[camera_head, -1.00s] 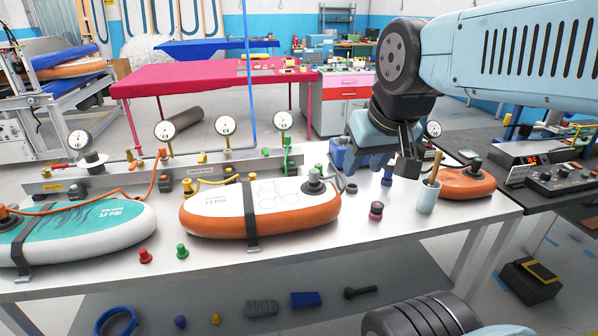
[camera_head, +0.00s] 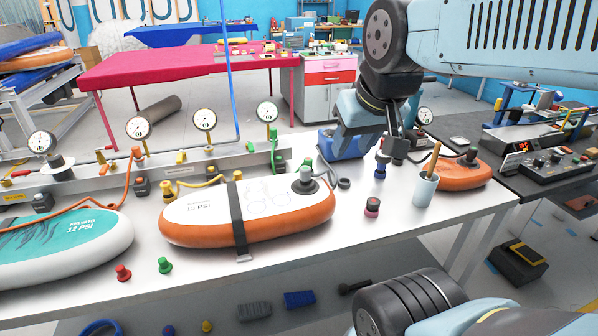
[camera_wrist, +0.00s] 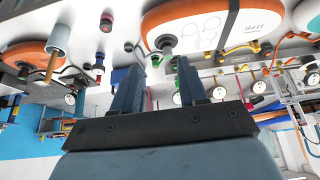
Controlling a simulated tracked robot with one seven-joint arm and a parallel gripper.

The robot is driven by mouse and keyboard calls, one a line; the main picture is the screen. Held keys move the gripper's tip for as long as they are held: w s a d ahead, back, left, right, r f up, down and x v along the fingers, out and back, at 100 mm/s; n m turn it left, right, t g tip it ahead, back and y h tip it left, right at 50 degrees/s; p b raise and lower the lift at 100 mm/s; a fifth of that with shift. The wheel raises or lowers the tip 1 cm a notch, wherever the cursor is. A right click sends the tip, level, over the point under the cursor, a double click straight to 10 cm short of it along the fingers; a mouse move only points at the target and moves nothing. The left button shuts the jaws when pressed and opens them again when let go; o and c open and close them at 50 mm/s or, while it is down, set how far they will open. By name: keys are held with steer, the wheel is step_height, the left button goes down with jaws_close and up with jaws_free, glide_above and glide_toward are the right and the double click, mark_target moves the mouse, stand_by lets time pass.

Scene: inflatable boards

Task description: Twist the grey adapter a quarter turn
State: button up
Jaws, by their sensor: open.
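The grey adapter (camera_head: 305,174) stands upright on the valve at the right end of the white-and-orange inflatable board (camera_head: 290,218). It also shows in the wrist view (camera_wrist: 166,43), where the scene appears upside down. My gripper (camera_head: 388,156) is up and to the right of the adapter in the head view, apart from it. In the wrist view my gripper's two fingers (camera_wrist: 158,72) are spread with nothing between them. A black strap (camera_head: 239,222) crosses the board.
A white cup with a stick (camera_head: 425,188), a smaller orange board (camera_head: 462,175) and a pink-and-black fitting (camera_head: 372,206) stand to the right. A blue fitting (camera_head: 380,171) is below my gripper. Gauges (camera_head: 205,119) line the back. Red (camera_head: 123,272) and green (camera_head: 165,265) caps sit in front.

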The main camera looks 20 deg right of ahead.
steer(key=shift+a, duration=0.1)
stand_by(0.3)
steer(key=shift+o, duration=1.4)
steer(key=shift+w+r, duration=0.1)
steer(key=shift+w, duration=0.05)
steer(key=shift+o, duration=0.6)
steer(key=w+m+g, duration=0.1)
steer(key=w+g, duration=0.1)
steer(key=w, duration=0.9)
steer(key=shift+a+f+m+g, duration=0.25)
steer(key=shift+f+m+g, duration=0.15)
steer(key=m+g, duration=0.2)
steer(key=g, duration=0.1)
glide_above(305, 169)
step_height(305, 169, down, 6)
step_height(305, 169, down, 14)
steer(key=shift+f, duration=0.1)
steer(key=shift+c, duration=0.2)
